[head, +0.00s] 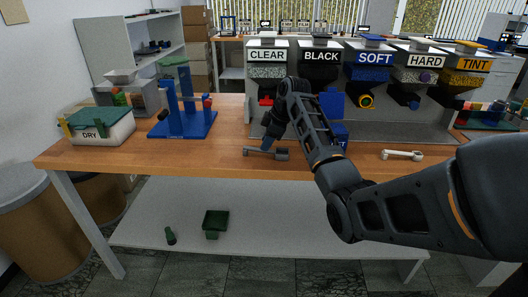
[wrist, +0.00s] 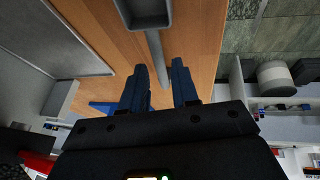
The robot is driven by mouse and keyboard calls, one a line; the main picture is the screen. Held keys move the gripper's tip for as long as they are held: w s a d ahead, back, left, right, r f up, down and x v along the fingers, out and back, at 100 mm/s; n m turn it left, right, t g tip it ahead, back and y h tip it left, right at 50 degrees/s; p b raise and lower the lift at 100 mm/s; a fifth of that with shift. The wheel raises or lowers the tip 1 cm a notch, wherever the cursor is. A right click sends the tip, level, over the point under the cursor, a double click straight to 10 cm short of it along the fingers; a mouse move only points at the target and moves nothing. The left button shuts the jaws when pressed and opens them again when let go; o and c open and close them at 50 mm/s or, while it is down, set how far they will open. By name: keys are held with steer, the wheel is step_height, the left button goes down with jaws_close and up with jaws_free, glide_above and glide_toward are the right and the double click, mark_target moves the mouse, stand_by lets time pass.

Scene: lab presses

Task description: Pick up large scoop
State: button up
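A grey scoop (head: 281,154) lies on the wooden bench near its front edge, with its handle pointing left. In the wrist view its square bowl (wrist: 149,14) is at the top and its handle runs down towards the gap between my fingers. My gripper (head: 267,144) is just above the handle in the head view. In the wrist view my gripper (wrist: 160,76) is open, with a blue finger on each side of the handle and space visible on both sides. A second, paler scoop (head: 402,155) lies farther right on the bench.
Labelled hoppers CLEAR (head: 267,56), BLACK (head: 321,57), SOFT (head: 374,58), HARD (head: 425,60) and TINT (head: 474,65) stand behind. A blue press (head: 184,125) and a DRY box (head: 100,129) are on the left. Bench between the press and scoop is clear.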

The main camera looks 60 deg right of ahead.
steer(key=shift+w+x, duration=0.15)
steer(key=shift+x, duration=0.9)
steer(key=shift+w+x, duration=0.15)
steer(key=shift+x, duration=0.95)
steer(key=shift+r, duration=0.15)
jaws_close()
